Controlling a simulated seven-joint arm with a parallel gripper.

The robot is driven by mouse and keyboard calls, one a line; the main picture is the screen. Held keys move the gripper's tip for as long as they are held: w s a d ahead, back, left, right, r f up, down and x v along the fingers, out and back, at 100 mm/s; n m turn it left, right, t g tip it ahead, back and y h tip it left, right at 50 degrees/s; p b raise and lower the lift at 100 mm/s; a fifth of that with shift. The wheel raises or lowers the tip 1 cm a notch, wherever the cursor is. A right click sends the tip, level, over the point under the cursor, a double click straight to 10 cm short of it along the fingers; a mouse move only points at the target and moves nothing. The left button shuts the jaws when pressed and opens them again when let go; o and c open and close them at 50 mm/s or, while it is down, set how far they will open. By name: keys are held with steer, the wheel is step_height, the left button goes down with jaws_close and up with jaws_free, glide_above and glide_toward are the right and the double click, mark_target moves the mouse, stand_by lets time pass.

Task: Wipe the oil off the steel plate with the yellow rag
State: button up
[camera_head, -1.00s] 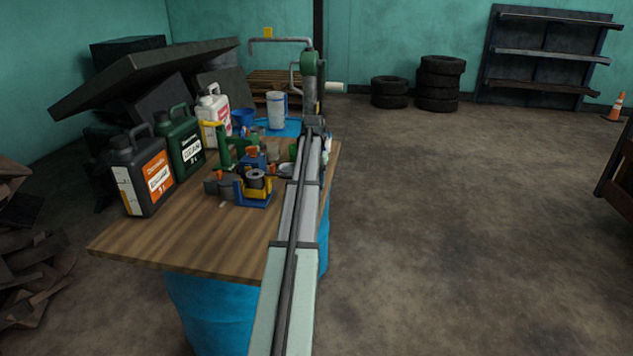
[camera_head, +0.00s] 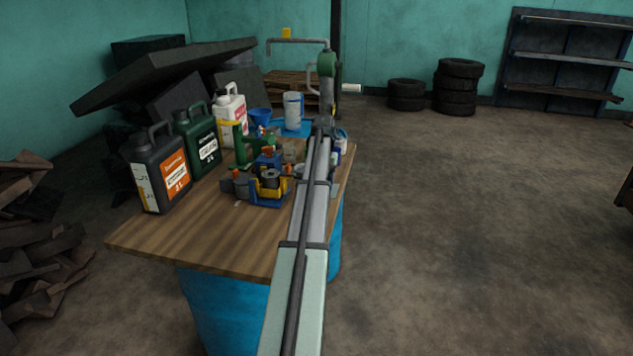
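I cannot make out the steel plate, the oil or a yellow rag in this view. The wooden tabletop (camera_head: 185,232) stands left of the middle, crowded toward its far end. Small yellow parts show among the things on it, but none is clearly a rag. A long pale-and-grey arm link runs up from the bottom centre and covers the right part of the tabletop. My gripper's fingers cannot be picked out.
On the table stand a black jug (camera_head: 158,172), a green jug (camera_head: 196,138), a white jug (camera_head: 230,108), a blue-and-yellow tool (camera_head: 269,189) and a white canister (camera_head: 292,110). A dark slab (camera_head: 160,75) leans behind. The floor at right is clear; tyres (camera_head: 458,88) stand far back.

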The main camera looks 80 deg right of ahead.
mark_target(333, 191)
steer(key=shift+s, duration=2)
step_height(333, 191, up, 8)
steer(key=shift+r, duration=0.1)
